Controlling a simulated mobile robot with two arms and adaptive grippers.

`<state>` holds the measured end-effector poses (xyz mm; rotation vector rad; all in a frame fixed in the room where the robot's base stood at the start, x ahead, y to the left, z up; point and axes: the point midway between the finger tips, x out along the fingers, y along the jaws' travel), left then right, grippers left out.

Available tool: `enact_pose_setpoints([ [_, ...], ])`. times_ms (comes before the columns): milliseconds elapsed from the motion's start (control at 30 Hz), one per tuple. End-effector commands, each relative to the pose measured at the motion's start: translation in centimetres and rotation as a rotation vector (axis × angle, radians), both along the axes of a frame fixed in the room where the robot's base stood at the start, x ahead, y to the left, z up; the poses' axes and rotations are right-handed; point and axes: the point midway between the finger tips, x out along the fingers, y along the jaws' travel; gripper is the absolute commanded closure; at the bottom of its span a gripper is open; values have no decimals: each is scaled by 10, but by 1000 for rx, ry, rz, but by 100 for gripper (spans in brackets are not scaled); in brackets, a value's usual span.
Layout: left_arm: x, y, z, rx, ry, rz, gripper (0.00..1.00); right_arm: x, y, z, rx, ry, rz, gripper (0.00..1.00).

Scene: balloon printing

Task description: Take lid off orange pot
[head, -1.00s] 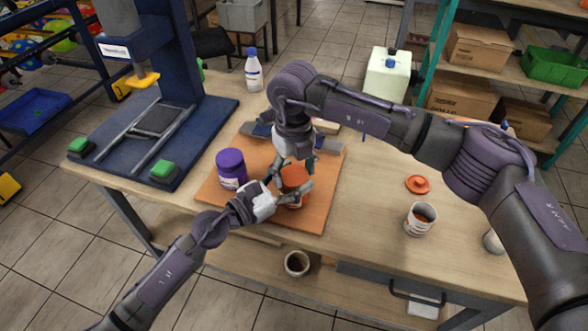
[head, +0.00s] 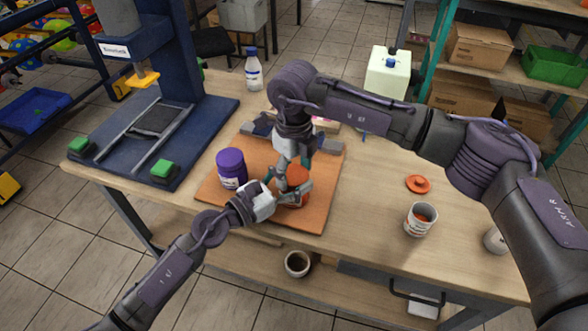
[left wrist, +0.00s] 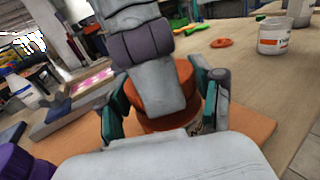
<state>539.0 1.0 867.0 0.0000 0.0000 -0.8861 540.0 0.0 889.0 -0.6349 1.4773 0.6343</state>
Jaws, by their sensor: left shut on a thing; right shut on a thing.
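The orange pot (head: 298,199) stands upright on the orange-brown board, partly hidden by my grippers. Its orange lid (head: 298,175) is at the top; whether a gap separates lid and pot cannot be told. My left gripper (head: 290,192) reaches in from the left, low, and is shut around the pot's body. My right gripper (head: 293,176) comes down from above and is shut on the lid.
A purple pot (head: 231,168) stands left of my left gripper on the board (head: 316,212). A blue press (head: 185,100) stands at the left.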

Motion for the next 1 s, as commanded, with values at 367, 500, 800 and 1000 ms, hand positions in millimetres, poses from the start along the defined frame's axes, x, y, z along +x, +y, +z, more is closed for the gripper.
enact_pose_setpoints([
  [367,0,0,0,-1,0,1,100,1,-1,0,1,-2,-6,74],
  [500,0,0,0,-1,0,0,100,1,-1,0,1,-2,-5,74],
  [800,0,0,0,-1,1,0,100,1,-1,0,1,-2,-4,9],
  [1000,0,0,0,-1,1,0,100,1,0,0,0,-1,-3,7],
])
